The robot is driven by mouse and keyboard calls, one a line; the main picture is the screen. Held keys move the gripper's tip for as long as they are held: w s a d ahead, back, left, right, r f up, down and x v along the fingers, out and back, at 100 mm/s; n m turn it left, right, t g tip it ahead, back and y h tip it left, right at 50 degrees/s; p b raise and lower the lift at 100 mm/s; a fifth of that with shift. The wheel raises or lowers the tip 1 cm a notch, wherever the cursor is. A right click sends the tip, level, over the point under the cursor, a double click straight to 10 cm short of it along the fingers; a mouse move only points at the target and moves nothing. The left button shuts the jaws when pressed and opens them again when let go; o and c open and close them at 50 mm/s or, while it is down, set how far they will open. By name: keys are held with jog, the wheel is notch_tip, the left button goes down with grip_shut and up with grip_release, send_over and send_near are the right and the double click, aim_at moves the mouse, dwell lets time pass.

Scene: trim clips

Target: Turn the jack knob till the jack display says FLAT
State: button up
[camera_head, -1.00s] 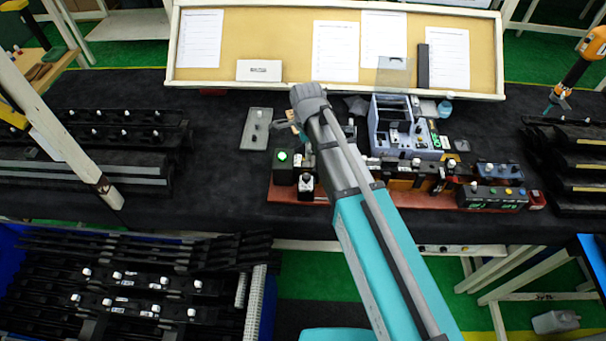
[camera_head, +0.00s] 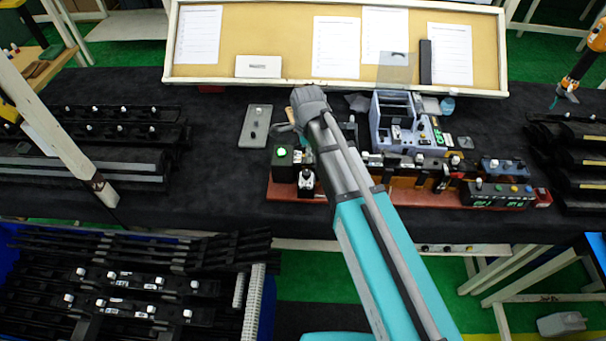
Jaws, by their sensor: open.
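My gripper (camera_head: 284,129) is at the end of the teal and grey arm, over the left part of the workbench. Its fingers are mostly hidden behind my wrist; what shows holds nothing that I can make out. A black control box (camera_head: 497,196) with small green displays and several knobs sits at the right end of a reddish-brown base (camera_head: 283,190), well to the right of my gripper. I cannot tell which knob is the jack knob, and the display text is too small to read.
A grey-blue device (camera_head: 385,112) with a clear panel stands behind the base. A black box with a round green lamp (camera_head: 282,155) is just below my gripper. A grey plate (camera_head: 255,127) lies to the left. Black rails (camera_head: 125,135) fill the left bench; the dark cloth between is clear.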

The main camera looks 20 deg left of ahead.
aim_at(306, 173)
jog(key=shift+f+b, duration=4.65)
jog(key=shift+f, duration=0.3)
jog(key=shift+c, duration=0.3)
grip_shut()
jog(key=shift+a, duration=0.35)
jog(key=shift+d, duration=0.3)
